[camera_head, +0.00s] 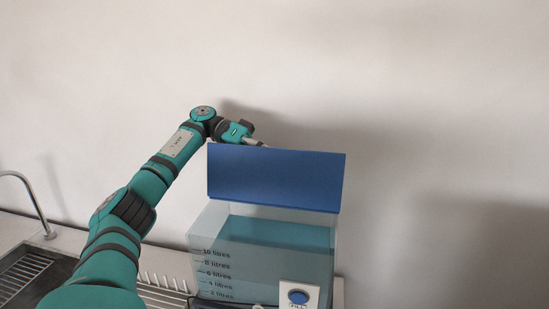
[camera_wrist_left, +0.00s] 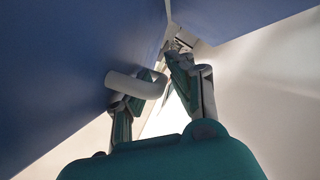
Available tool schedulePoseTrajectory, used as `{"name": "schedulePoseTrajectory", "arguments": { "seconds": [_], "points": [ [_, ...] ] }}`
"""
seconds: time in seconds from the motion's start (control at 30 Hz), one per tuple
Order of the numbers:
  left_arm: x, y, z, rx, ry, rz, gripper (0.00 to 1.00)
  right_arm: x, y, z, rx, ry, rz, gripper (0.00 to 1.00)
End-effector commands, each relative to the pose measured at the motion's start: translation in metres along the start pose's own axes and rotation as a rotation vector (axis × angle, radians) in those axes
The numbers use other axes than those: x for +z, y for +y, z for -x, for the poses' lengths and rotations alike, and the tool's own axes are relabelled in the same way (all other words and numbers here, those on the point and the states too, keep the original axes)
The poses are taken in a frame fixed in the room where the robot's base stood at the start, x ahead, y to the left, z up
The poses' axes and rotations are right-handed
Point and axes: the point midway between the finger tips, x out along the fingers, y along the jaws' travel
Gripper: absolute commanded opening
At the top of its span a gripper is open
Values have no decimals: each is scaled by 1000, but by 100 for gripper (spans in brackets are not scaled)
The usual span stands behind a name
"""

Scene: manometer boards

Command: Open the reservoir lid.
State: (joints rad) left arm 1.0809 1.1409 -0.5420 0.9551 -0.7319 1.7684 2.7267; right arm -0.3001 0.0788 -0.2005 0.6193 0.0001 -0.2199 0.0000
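The blue reservoir lid (camera_head: 275,178) stands raised and steeply tilted above the clear reservoir (camera_head: 210,226), which holds teal liquid. Its broad face shows in the head view. In the left wrist view a large blue lid surface (camera_wrist_left: 70,60) fills the left side. A pale rounded bar, apparently a handle (camera_wrist_left: 132,86), crosses close by my left gripper's left finger. My left gripper (camera_wrist_left: 167,72) has its fingers apart, with a bright gap between them and nothing clearly clamped. In the head view its tips are partly hidden at the lid's upper left edge. My right gripper is not in view.
A round blue button (camera_head: 298,297) on a white plate is at the reservoir's lower front. A sink (camera_head: 28,272) with a curved tap (camera_head: 40,210) is at the left. A pale wall stands close behind; the space right of the reservoir looks clear.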

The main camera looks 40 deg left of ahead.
Motion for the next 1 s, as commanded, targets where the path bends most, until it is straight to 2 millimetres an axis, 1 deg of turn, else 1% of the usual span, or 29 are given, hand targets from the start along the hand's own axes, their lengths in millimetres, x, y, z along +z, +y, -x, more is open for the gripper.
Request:
{"name": "schedulePoseTrajectory", "arguments": {
  "seconds": [0.03, 0.17, 0.4, 0.5, 0.6, 0.77, 1.0],
  "points": [
    [-1, 1, 0, 0, 0, -1, 21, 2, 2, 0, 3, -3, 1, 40],
    [-9, 10, 4, 0, 1, -3, 21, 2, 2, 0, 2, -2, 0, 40],
    [-38, 44, 15, 2, 3, -7, 21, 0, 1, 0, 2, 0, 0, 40],
    [-49, 57, 20, 1, 3, -5, 21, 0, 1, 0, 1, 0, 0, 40],
    [-57, 66, 23, 2, 2, -3, 21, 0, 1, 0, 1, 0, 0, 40],
    [-62, 73, 26, 0, 1, 0, 21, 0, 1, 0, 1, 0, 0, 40],
    [-63, 73, 26, 0, 0, 1, 21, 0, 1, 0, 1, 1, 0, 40]
  ]
}}
